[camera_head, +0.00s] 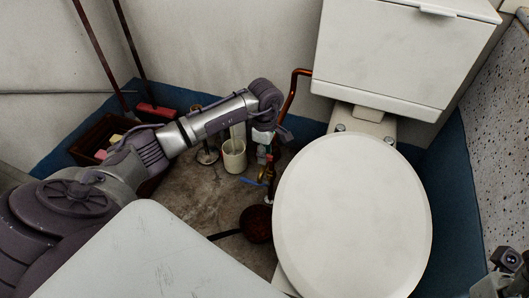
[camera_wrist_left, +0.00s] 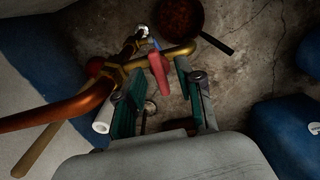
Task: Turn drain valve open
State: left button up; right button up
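A copper pipe (camera_head: 291,95) runs down the wall left of the toilet to brass valve fittings (camera_head: 266,173). A blue lever (camera_head: 252,182) sticks out left low on the fittings. In the left wrist view, the pipe (camera_wrist_left: 75,107) leads to a brass fitting (camera_wrist_left: 180,52) with a red handle (camera_wrist_left: 158,73). Which handle is the drain valve's is unclear. My left gripper (camera_head: 266,150) points down at the fittings; its green-padded fingers (camera_wrist_left: 159,80) are apart, with the red handle between or just beyond their tips. Contact is not visible. My right gripper (camera_head: 507,268) shows only partly.
The white toilet with closed lid (camera_head: 353,215) stands close on the right, its tank (camera_head: 395,50) above. A cream cup (camera_head: 233,158) stands left of the pipe. A brown pan (camera_head: 256,224) lies below on the floor. A crate (camera_head: 92,137) with sponges is farther left.

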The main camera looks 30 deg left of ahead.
pick_arm(q)
grip_shut()
